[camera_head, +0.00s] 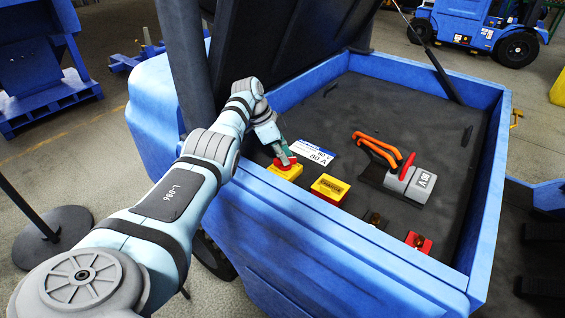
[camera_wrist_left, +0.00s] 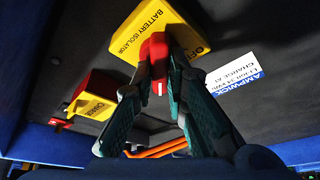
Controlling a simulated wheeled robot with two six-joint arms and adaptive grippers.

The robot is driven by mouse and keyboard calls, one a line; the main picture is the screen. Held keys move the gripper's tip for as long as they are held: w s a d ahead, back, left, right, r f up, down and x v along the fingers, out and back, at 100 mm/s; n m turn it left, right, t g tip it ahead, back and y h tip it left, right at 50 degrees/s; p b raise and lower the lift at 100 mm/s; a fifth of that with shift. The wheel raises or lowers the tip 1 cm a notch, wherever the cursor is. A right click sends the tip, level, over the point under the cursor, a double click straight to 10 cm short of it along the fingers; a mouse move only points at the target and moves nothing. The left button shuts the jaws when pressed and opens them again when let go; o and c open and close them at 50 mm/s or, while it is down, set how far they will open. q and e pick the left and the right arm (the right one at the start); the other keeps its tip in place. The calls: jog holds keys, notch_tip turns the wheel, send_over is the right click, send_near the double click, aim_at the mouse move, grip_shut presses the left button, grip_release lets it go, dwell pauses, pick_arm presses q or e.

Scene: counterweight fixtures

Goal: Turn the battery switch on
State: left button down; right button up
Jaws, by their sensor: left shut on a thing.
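The battery switch is a yellow box (camera_head: 287,173) with a red knob (camera_head: 285,163), inside the open blue compartment of the vehicle. In the left wrist view the yellow box (camera_wrist_left: 138,28) reads "BATTERY ISOLATOR" and "OFF". My left gripper (camera_head: 279,151) reaches down onto the knob from above. In the left wrist view its two fingers (camera_wrist_left: 156,88) are closed on either side of the red knob (camera_wrist_left: 156,57), whose white mark points toward the camera. Part of the knob is hidden by the fingertips. My right gripper is in neither view.
Beside the switch sits another yellow box (camera_head: 329,189), marked "CHARGE" in the left wrist view (camera_wrist_left: 92,100). A grey connector (camera_head: 411,183) with orange cables (camera_head: 376,148), a red part (camera_head: 418,241) and a white label (camera_head: 311,153) lie nearby. Blue walls (camera_head: 430,274) surround the compartment; a raised dark lid (camera_head: 280,45) stands behind.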

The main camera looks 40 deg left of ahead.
pick_arm(q)
jog(key=shift+s+d+f, duration=0.15)
jog(key=shift+f, duration=0.05)
jog(key=c, duration=1.6)
grip_release()
jog(key=shift+d+r, duration=0.1)
jog(key=shift+a, duration=0.2)
jog(key=v, duration=0.7)
jog(key=shift+r, duration=0.25)
